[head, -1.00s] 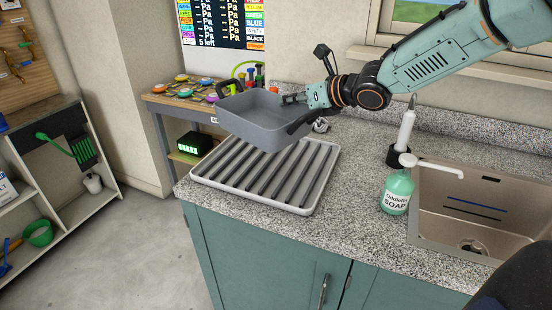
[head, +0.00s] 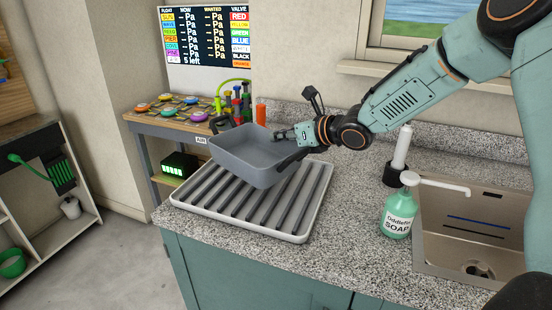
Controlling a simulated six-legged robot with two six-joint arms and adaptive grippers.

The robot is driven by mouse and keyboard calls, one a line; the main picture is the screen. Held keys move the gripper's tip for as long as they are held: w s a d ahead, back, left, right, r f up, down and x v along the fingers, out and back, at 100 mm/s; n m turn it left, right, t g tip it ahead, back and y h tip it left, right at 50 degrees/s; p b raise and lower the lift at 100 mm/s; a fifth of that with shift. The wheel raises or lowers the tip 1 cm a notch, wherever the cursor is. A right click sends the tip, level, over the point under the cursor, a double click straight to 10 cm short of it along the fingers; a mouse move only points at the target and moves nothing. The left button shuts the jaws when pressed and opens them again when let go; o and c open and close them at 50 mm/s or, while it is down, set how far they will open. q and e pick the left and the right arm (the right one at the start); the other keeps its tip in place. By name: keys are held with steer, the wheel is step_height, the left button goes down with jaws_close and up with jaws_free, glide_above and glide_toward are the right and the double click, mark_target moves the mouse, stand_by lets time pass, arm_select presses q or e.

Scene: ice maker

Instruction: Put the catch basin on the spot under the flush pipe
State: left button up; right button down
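The catch basin (head: 262,172) is a grey rectangular tub. It is above the ribbed drying rack, slightly tilted, with its open side up. My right gripper (head: 291,146) is at the basin's right rim, with its fingers closed around that wall. One dark finger shows outside the basin's right side. Whether the basin's underside touches the rack is hard to tell. My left gripper is not in view. I see no flush pipe that I can identify, nor the spot under it.
The light grey drying rack (head: 293,234) lies on the speckled counter (head: 330,268). A green soap bottle (head: 398,214) and the sink (head: 462,243) are at the right. A wooden bench (head: 150,130) with coloured buttons and valves stands behind left. Open floor lies at the left.

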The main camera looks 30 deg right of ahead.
mark_target(281, 152)
steer(key=shift+w+d+f, duration=0.1)
steer(key=shift+d+f, duration=0.25)
steer(key=shift+f, duration=0.45)
steer(key=shift+a+f+b, duration=0.2)
steer(key=shift+f, duration=0.6)
steer(key=shift+a+f+b, duration=0.15)
steer(key=shift+f+b, duration=0.05)
steer(key=shift+f, duration=0.55)
steer(key=shift+d+f, duration=0.2)
steer(key=shift+d, duration=0.1)
steer(key=c, duration=1.7)
jaws_free()
steer(key=shift+a+r, duration=0.15)
steer(key=shift+a, duration=0.1)
steer(key=shift+o, duration=0.8)
steer(key=shift+d, duration=0.15)
